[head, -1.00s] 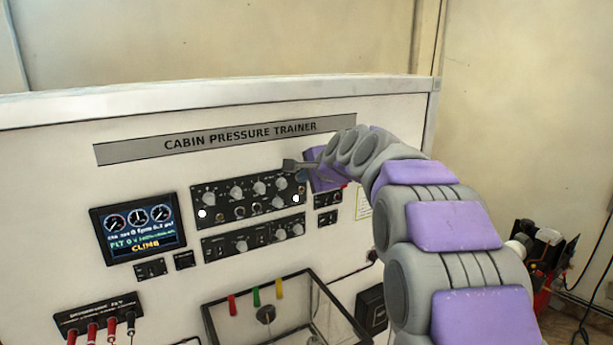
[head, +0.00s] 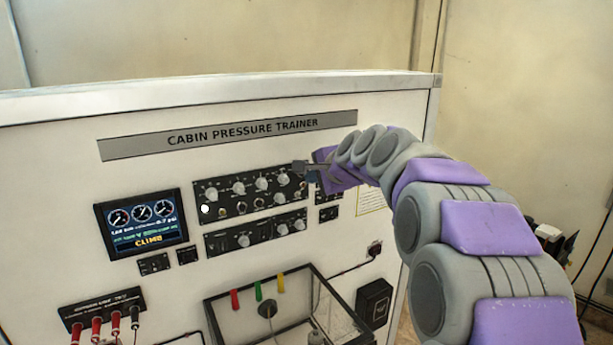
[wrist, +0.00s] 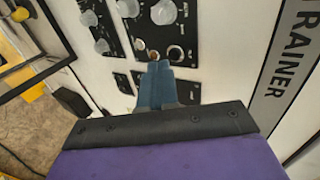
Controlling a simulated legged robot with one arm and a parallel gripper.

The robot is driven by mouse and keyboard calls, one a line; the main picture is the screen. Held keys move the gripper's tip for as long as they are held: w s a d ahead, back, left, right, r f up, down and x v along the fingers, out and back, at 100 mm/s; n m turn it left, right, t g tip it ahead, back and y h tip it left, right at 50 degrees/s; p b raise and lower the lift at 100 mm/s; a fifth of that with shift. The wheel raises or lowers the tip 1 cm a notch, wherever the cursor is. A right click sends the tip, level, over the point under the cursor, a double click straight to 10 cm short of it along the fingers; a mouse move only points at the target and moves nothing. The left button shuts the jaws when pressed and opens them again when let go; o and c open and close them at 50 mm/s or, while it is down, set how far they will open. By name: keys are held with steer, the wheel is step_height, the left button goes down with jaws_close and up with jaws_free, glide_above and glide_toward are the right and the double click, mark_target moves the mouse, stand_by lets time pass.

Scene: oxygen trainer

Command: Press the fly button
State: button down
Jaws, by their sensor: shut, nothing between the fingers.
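The upper black control panel (head: 228,211) is on the white trainer wall, with several knobs and switches. My gripper (head: 300,167) is shut and empty at this panel's right end. In the wrist view, the shut fingertips (wrist: 158,64) are right at a small round copper-coloured button (wrist: 175,53), beside a grey knob (wrist: 163,12). I cannot tell whether they touch it. No label reading "fly" is legible, so I cannot confirm which control is the fly button. A round white light (head: 205,209) glows at the panel's lower left.
A screen (head: 145,222) with gauges hangs to the left. A second knob panel (head: 255,234) is below the first. A clear box with a black frame (head: 292,300) juts out below. A black box (head: 374,302) is at the lower right.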

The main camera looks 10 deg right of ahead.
steer(key=b+v, duration=0.1)
steer(key=v, duration=0.9)
steer(key=shift+r, duration=0.1)
steer(key=shift+s, duration=0.15)
steer(key=s+a+f+n+g+b, duration=0.2)
steer(key=s+f+n+b, duration=0.15)
steer(key=s+f, duration=0.5)
steer(key=s+a+f+n+g+h+b, duration=0.1)
steer(key=s+a+f+n+g+b, duration=0.25)
steer(key=f, duration=0.85)
steer(key=s+a+f+n+g+b, duration=0.1)
steer(key=s+a+f+g+b, duration=0.1)
steer(key=s+f+b, duration=0.5)
steer(key=s+d+f+n+g+h+b, duration=0.1)
steer(key=s+f+n+g+b, duration=0.1)
steer(key=s+f, duration=0.9)
steer(key=s+d+f+n+g+h+b, duration=0.1)
steer(key=s+d+f+n+g+b, duration=0.1)
steer(key=s+f, duration=1)
steer(key=shift+s+d+f+n+g+h+b, duration=0.45)
steer(key=shift+n+g+b, duration=0.45)
steer(key=shift+n, duration=0.3)
